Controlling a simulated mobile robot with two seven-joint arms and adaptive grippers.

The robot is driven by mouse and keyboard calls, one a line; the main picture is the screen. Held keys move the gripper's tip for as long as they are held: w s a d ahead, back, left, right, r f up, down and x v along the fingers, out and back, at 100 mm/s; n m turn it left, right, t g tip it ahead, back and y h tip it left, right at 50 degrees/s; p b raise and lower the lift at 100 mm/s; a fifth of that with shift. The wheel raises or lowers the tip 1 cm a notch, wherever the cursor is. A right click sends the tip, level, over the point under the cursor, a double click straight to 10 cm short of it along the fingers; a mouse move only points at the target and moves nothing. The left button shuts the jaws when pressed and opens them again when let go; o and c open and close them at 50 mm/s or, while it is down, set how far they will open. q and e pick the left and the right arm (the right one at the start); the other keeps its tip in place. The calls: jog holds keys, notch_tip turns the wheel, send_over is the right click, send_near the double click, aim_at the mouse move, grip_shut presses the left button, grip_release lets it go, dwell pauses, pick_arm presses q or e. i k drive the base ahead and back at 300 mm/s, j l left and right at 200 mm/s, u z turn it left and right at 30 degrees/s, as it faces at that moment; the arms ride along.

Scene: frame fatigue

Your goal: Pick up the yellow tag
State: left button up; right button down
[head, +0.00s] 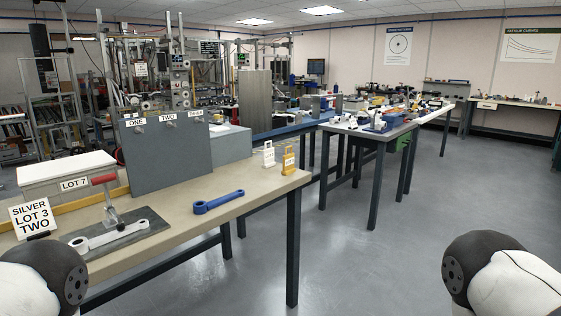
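The yellow tag (289,160) stands upright near the right end of the bench (262,183). It is a small padlock-shaped piece with a pale label, too small to read. A similar white tag (268,154) stands just left of it. Parts of my two arms show at the lower left and lower right corners. Neither of my grippers shows in the head view, and nothing touches the yellow tag.
A blue link (218,202) lies in front of the tags. A silver link (110,236) lies on a dark plate under a red-handled clamp (104,180). A grey panel (165,158) and a white LOT 7 box (66,177) stand further left. Floor right of the bench is clear.

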aim_at(289, 167)
jog(key=i+l+u, duration=0.4)
jog(key=l, duration=0.2)
jog(key=i+l+u, duration=0.2)
jog(key=l, duration=0.15)
